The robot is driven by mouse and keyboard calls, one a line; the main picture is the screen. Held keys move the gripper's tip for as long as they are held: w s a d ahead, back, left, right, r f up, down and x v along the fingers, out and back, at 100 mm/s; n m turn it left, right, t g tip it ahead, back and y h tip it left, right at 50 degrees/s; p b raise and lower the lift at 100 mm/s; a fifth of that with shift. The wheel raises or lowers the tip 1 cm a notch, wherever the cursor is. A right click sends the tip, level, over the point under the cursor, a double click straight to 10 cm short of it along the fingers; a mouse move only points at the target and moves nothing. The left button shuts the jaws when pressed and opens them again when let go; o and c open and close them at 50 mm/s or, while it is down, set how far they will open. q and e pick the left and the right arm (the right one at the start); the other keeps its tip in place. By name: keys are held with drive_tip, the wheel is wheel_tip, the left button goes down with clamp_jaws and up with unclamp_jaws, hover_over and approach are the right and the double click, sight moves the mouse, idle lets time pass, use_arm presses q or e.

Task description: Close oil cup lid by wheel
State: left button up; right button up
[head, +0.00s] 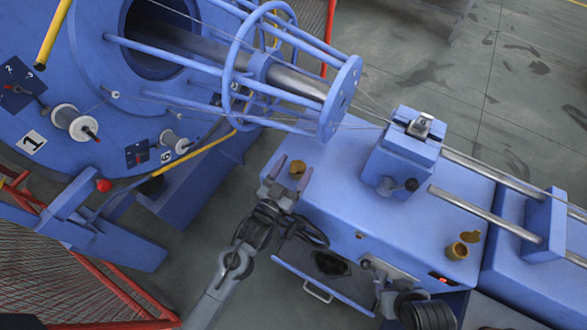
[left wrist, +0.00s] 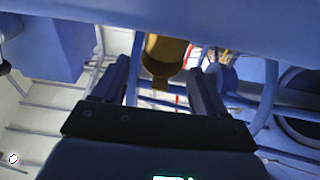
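A brass oil cup (head: 297,168) stands on the near left part of the blue machine top, on the side of the large wheel (head: 90,60). My left gripper (head: 293,172) is open, with its two fingers on either side of this cup and a gap showing. In the left wrist view the brass cup (left wrist: 164,57) shows between the open fingers (left wrist: 160,88); its upper part is cut off by a blue surface, and its lid position is unclear. A second brass oil cup (head: 457,251) at the right has its lid (head: 470,237) raised. My right gripper (head: 384,292) is low in the head view, its fingers unclear.
A blue block with a dark knob (head: 403,158) rises behind the cups. Steel rods (head: 480,212) run to the right. A cage of blue bars (head: 270,70) overhangs the back left. A handle (head: 318,291) projects at the front. The machine top between the cups is clear.

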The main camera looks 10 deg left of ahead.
use_arm(q)
drive_tip(key=p+v, duration=0.1)
drive_tip(key=v, duration=1)
drive_tip(key=shift+p, duration=0.35)
drive_tip(key=shift+w+d, duration=0.1)
